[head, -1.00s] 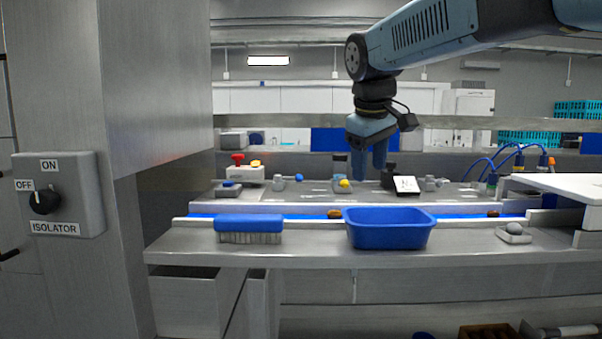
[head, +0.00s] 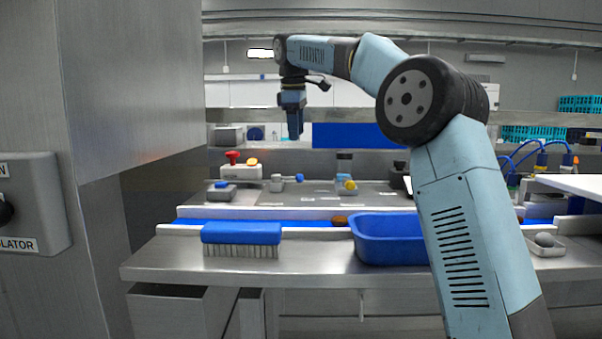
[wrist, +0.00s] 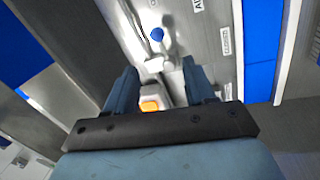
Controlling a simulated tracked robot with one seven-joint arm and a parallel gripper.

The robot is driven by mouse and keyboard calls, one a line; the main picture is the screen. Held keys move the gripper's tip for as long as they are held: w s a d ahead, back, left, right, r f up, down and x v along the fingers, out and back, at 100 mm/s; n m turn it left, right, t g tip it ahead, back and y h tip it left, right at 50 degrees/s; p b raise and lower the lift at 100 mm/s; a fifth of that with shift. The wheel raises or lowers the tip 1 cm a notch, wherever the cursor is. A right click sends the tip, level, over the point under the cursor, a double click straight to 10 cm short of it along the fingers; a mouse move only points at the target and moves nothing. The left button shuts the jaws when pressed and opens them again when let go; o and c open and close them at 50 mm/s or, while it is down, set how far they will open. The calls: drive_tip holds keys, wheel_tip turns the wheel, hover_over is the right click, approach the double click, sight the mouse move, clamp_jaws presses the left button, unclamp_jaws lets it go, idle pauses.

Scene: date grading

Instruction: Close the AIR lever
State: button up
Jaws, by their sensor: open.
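The lever with a blue knob (head: 299,178) stands on the grey panel behind the conveyor, its grey body to the left of the knob. In the wrist view the blue knob (wrist: 157,34) lies ahead of my fingers, beside a cut-off label starting "A" (wrist: 197,5) and a label that seems to read CLOSED (wrist: 225,40). My gripper (head: 295,137) is open and empty, fingers down, in the air above the lever. In the wrist view my gripper (wrist: 161,84) has its two fingers apart, with nothing between them touching either.
A box with a red button and an orange button (head: 252,161) stands left of the lever. A yellow-knobbed lever (head: 350,185) is to its right. A blue brush (head: 242,234) and a blue tub (head: 385,238) stand in front, the tub partly hidden by my arm.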

drive_tip(key=w+f, duration=0.1)
drive_tip(key=f, duration=0.3)
drive_tip(key=w+f, duration=0.1)
drive_tip(key=f, duration=0.4)
drive_tip(key=w+f, duration=0.1)
drive_tip(key=f, duration=0.3)
drive_tip(key=shift+w+d+f, duration=0.1)
drive_tip(key=shift+d+f, duration=0.15)
drive_tip(key=shift+d, duration=0.15)
clamp_jaws()
